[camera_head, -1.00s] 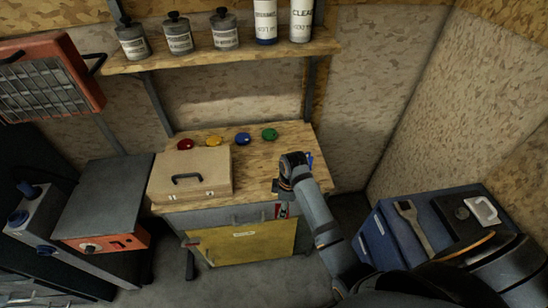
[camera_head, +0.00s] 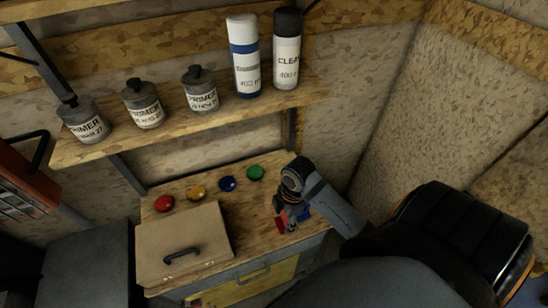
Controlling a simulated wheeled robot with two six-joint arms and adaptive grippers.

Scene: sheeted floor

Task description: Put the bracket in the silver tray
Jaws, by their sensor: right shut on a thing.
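My right gripper (camera_head: 290,218) hangs over the right end of the wooden bench, near its front edge. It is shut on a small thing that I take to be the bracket. A red patch (camera_head: 282,226) shows at its fingers, but the shape is too small and partly hidden to make out. A small blue thing (camera_head: 305,213) shows just right of the gripper; I cannot tell whether it touches. I see no silver tray in this view. My left gripper is not in view.
On the wooden bench (camera_head: 256,201) sit a beige case (camera_head: 205,232) and red, yellow, blue and green round pieces (camera_head: 255,173). A shelf (camera_head: 180,125) above holds primer bottles (camera_head: 201,90) and two spray cans (camera_head: 244,58). A wall stands at the right.

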